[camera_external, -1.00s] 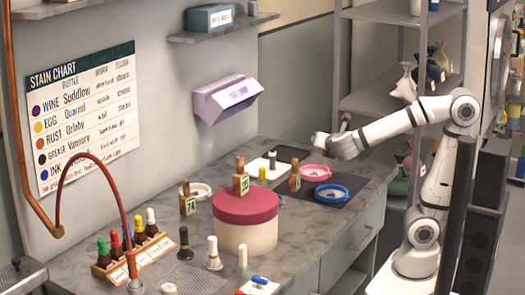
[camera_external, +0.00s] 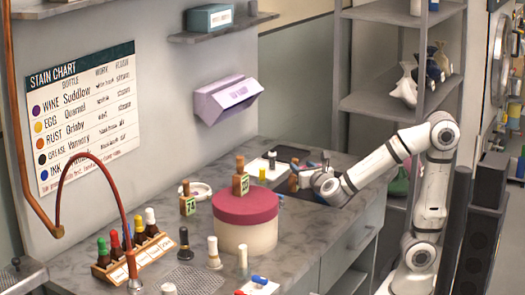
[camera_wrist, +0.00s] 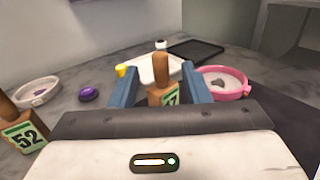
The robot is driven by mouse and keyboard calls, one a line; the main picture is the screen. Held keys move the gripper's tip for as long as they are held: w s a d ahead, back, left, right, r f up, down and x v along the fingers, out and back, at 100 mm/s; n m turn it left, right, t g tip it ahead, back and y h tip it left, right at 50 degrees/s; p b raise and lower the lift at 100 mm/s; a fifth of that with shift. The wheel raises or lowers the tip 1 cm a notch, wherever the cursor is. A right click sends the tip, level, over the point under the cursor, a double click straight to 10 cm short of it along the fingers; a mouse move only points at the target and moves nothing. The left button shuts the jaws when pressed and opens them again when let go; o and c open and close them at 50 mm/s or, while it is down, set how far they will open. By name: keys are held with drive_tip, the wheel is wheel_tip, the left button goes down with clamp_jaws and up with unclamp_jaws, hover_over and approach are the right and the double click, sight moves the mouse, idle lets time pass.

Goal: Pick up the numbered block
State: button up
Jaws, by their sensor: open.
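The numbered block (camera_external: 293,183) stands upright on the table, a brown piece with a slim top and a green number label. In the wrist view the block (camera_wrist: 162,94) shows between my two blue fingers, its lower part hidden by my gripper body and its number only partly readable. My gripper (camera_external: 306,177) is low beside it, with its jaws open (camera_wrist: 160,84). I cannot tell whether a finger touches it. A second block (camera_wrist: 24,134), marked 52, is at the left of the wrist view. Similar blocks stand on the red-lidded tin (camera_external: 240,181) and on the table (camera_external: 187,204).
A pink dish (camera_wrist: 242,94) lies close to the right finger. A white tray (camera_wrist: 150,66) and a dark tray (camera_wrist: 197,51) lie beyond. A white dish (camera_wrist: 38,90) and a purple disc (camera_wrist: 89,94) are left. The round tin (camera_external: 246,232) stands nearer the front.

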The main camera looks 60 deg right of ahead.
sight(296, 162)
drive_tip(key=shift+b+x, duration=0.55)
drive_tip(key=shift+x, duration=2.4)
drive_tip(key=shift+c, duration=0.4)
clamp_jaws()
